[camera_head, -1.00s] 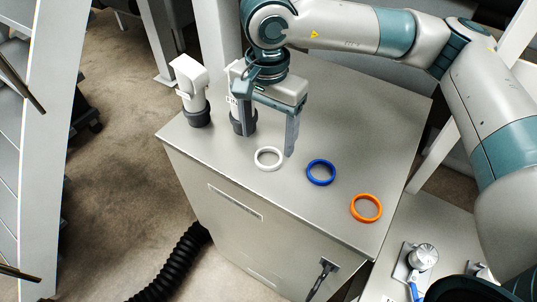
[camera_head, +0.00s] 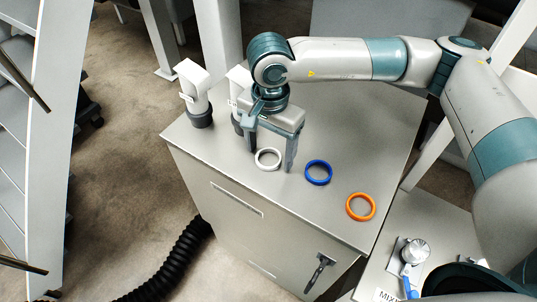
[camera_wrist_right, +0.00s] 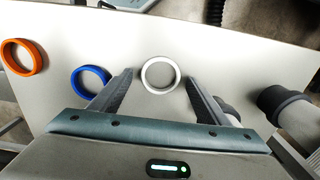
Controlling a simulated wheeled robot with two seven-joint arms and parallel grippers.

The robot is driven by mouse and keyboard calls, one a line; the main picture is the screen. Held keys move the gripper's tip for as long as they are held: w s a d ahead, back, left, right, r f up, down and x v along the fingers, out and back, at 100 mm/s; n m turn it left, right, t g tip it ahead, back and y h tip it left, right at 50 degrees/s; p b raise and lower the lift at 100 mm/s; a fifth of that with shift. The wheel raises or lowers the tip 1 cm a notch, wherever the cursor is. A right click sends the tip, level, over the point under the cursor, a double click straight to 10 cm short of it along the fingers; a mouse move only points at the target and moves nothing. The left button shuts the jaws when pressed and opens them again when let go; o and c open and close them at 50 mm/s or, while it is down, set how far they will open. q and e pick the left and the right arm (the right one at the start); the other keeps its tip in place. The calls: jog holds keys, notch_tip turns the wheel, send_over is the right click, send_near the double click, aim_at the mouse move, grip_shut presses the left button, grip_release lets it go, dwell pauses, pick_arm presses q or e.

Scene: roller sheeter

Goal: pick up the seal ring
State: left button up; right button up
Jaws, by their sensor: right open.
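Three rings lie flat in a row on the grey cabinet top (camera_head: 340,125): a white ring (camera_head: 268,159), a blue ring (camera_head: 318,172) and an orange ring (camera_head: 360,207). The pictures do not show which is the seal ring. My right gripper (camera_head: 270,160) is open and empty, pointing down, with its fingers on either side of the white ring in the head view. In the right wrist view the white ring (camera_wrist_right: 160,75) shows between and just beyond the fingertips (camera_wrist_right: 160,78). Whether the fingers touch the top is unclear. My left gripper is not in view.
Two white fittings with dark collars stand at the cabinet's left rear, one in clear view (camera_head: 196,95) and one partly behind my right gripper (camera_head: 238,90). A black corrugated hose (camera_head: 178,262) runs on the floor. A lower surface with a knob (camera_head: 415,252) is at the right.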

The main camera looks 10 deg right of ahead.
jog(key=shift+c, duration=0.4)
jog(key=c, duration=1.1)
jog(key=shift+o, duration=0.2)
jog(key=shift+r, duration=0.15)
jog(key=shift+r+b, duration=0.45)
jog(key=shift+b, duration=0.2)
notch_tip(320, 180, up, 2)
jog(key=shift+w+r+b, duration=0.1)
jog(key=shift+b, duration=0.8)
jog(key=s+d+r+b, duration=0.2)
jog(key=d+r+b, duration=0.3)
jog(key=d, duration=0.6)
jog(key=shift+s+d+r, duration=0.25)
jog(key=shift+s+r, duration=0.1)
jog(key=shift+r, duration=1)
jog(key=shift+a+f, duration=0.1)
